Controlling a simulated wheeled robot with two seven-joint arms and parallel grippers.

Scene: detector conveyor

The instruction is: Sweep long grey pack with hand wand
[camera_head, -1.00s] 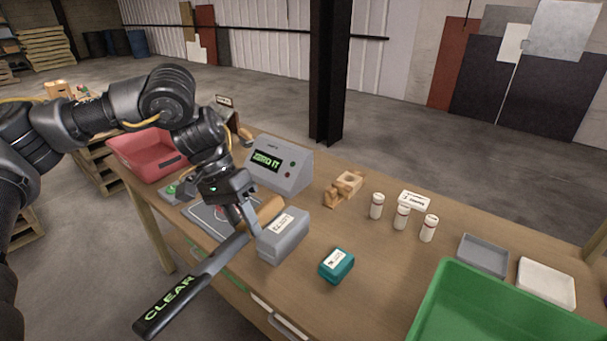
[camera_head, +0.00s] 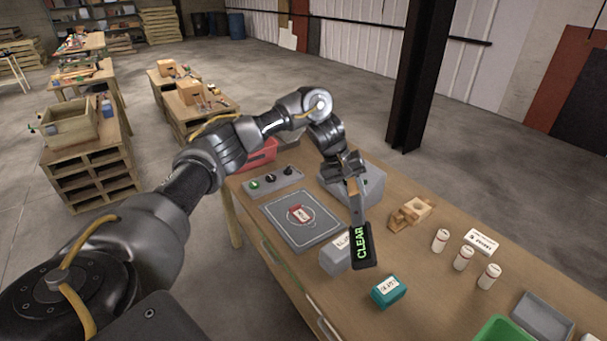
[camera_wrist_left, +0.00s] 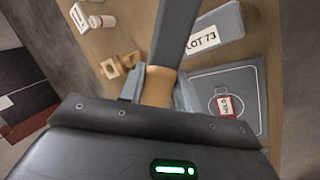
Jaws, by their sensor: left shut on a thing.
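My left gripper (camera_head: 352,168) is shut on the tan handle (camera_wrist_left: 157,88) of the hand wand, above the table by the grey console. The wand's dark paddle (camera_head: 364,256) points down towards the front and shows CLEAR in green letters. The long grey pack (camera_head: 332,262) lies on the table with a white label. The paddle hides its right end in the head view, and I cannot tell whether they touch. In the left wrist view the pack (camera_wrist_left: 226,18) reads LOT 73, with the wand's shaft (camera_wrist_left: 173,35) beside it. My right gripper is out of view.
A grey mat (camera_head: 292,238) with a red-labelled item (camera_head: 300,214) lies left of the pack. A teal pack (camera_head: 388,291) sits right of it. A wooden block (camera_head: 410,213), white bottles (camera_head: 463,258), a grey tray (camera_head: 543,318) and a green bin (camera_head: 505,330) line the right side.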

